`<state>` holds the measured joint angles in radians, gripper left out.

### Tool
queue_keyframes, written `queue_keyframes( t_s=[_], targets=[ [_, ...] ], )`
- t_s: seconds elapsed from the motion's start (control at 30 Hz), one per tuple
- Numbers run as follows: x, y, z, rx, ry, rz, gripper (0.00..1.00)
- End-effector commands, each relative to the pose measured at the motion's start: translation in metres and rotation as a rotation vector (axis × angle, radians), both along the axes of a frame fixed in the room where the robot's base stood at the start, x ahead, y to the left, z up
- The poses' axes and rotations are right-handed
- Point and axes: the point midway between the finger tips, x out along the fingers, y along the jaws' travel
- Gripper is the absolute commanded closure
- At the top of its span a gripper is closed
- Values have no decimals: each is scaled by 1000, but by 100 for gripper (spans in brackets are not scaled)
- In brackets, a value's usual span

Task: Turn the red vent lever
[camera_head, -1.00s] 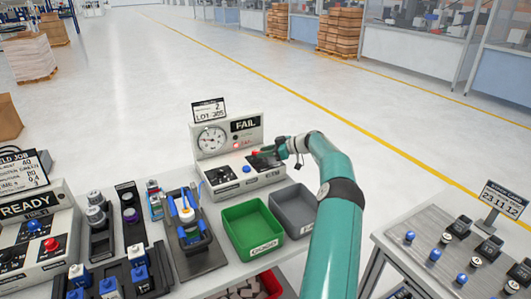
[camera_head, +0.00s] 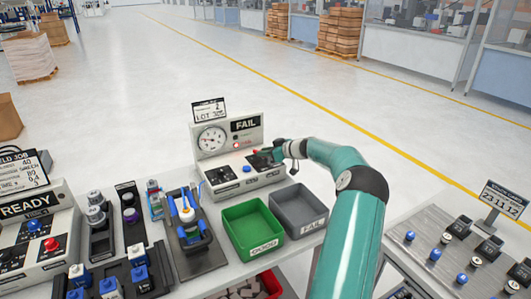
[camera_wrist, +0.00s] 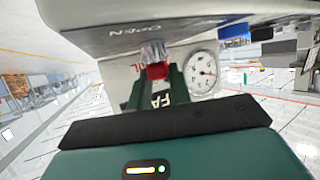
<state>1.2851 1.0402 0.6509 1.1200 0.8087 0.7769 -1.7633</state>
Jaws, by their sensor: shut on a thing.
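The red vent lever (camera_wrist: 157,72) shows in the wrist view between the fingertips of my gripper (camera_wrist: 156,84). My gripper is shut on it. In the head view my gripper (camera_head: 268,155) is at the right part of the white test unit (camera_head: 222,160), and only a small red part of the lever (camera_head: 256,151) shows there. The fingers hide most of the lever, so its exact angle is unclear. The unit carries a round gauge (camera_head: 212,139), also in the wrist view (camera_wrist: 202,72), and a FAIL sign (camera_head: 245,124). A red light (camera_head: 236,145) is lit beside the gauge.
A green bin (camera_head: 252,228) and a grey bin (camera_head: 299,210) stand in front of the unit, below my arm. A blue-clamped fixture (camera_head: 188,215) stands left of the bins. A second table with knobs (camera_head: 440,255) is at the right.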

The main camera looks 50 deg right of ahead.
Motion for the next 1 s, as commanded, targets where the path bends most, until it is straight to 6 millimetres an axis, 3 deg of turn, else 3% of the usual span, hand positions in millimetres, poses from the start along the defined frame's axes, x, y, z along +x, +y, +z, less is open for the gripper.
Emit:
queue_keyframes(
  t_s=[0.6, 1.0],
  targets=[
    [0, 4, 0, 2, -3, -528, 100],
    [3, 6, 3, -11, -2, -787, 100]
  ],
)
